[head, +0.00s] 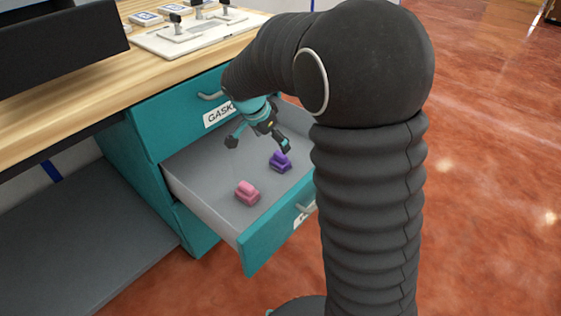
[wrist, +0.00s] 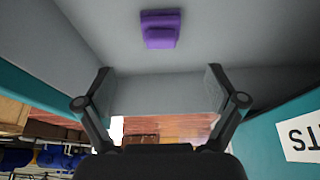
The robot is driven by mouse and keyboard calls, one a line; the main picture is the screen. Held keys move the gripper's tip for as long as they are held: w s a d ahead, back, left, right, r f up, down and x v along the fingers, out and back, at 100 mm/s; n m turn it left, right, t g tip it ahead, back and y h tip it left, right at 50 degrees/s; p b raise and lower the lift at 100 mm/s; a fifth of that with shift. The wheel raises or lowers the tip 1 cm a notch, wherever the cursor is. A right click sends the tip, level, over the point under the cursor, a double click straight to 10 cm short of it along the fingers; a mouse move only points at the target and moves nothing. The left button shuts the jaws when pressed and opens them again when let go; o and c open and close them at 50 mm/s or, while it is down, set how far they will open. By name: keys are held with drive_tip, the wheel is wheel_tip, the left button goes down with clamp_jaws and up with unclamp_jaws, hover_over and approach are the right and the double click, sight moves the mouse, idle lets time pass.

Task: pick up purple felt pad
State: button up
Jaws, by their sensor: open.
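The purple felt pad (head: 280,161) lies on the floor of an open teal drawer, toward its right side in the head view. It looks like a small stepped block. In the wrist view the purple felt pad (wrist: 160,29) sits at the top centre, beyond the fingertips. My gripper (head: 258,143) is inside the drawer opening, above and left of the pad, with its fingers spread. In the wrist view my gripper (wrist: 160,85) is open and nothing is between its fingers. My arm hides part of the drawer's right end in the head view.
A pink pad (head: 247,193) lies in the same drawer (head: 200,190), nearer its front. A closed labelled drawer (head: 185,115) is above it. The wooden worktop (head: 150,62) carries a white board (head: 195,36) with small fixtures. A black bin (head: 60,45) stands at left.

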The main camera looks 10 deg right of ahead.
sight(279, 154)
drive_tip(key=x, duration=0.9)
drive_tip(key=shift+w+a+f, duration=0.1)
drive_tip(key=shift+a+f, duration=0.05)
drive_tip(key=shift+f, duration=0.2)
drive_tip(key=c, duration=1.3)
